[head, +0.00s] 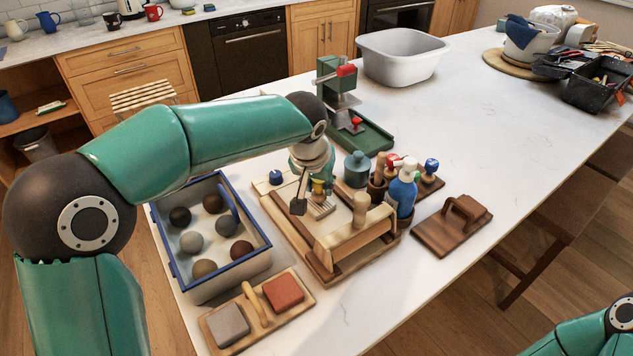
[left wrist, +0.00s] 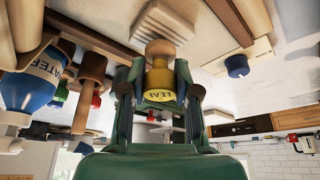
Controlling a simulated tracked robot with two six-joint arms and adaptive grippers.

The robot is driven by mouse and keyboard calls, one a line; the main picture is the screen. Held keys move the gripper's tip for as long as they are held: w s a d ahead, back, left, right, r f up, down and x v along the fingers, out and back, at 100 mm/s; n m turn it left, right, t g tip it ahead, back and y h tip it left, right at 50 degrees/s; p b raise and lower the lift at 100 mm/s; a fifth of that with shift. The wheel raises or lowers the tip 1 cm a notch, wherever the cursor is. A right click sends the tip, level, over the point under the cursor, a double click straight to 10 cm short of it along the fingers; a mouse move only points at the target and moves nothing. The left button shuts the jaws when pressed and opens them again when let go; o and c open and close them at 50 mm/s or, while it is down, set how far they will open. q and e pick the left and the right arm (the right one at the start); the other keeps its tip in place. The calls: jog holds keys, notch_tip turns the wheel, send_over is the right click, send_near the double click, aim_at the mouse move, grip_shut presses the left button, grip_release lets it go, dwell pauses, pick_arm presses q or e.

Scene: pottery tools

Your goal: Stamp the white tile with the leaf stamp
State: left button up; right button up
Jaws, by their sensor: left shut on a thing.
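My left gripper (head: 314,190) is shut on the yellow leaf stamp (head: 318,187), over the wooden tray (head: 318,278). The left wrist view shows the stamp (left wrist: 160,80) between the two fingers, its yellow end marked LEAF towards the camera and a pale wooden part beyond. A pale ridged block (head: 322,208) lies just below the stamp; it also shows in the left wrist view (left wrist: 160,25). I cannot tell for sure which pale piece is the white tile, nor whether the stamp touches anything. My right gripper is out of view.
A blue-rimmed crate of balls (head: 180,277) stands left of the tray. A wooden roller frame (head: 355,232) is close on the right, with a blue bottle (head: 402,192) behind it. A green press (head: 365,138) and grey basin (head: 402,70) stand farther back.

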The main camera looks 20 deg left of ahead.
pick_arm(q)
jog(key=shift+f+b, duration=0.55)
jog(key=shift+f, duration=0.05)
dwell(0.3)
jog(key=shift+s+f, duration=0.1)
jog(key=shift+f, duration=0.05)
dwell(0.4)
jog(key=shift+r+p, duration=2.4)
jog(key=shift+r, duration=0.75)
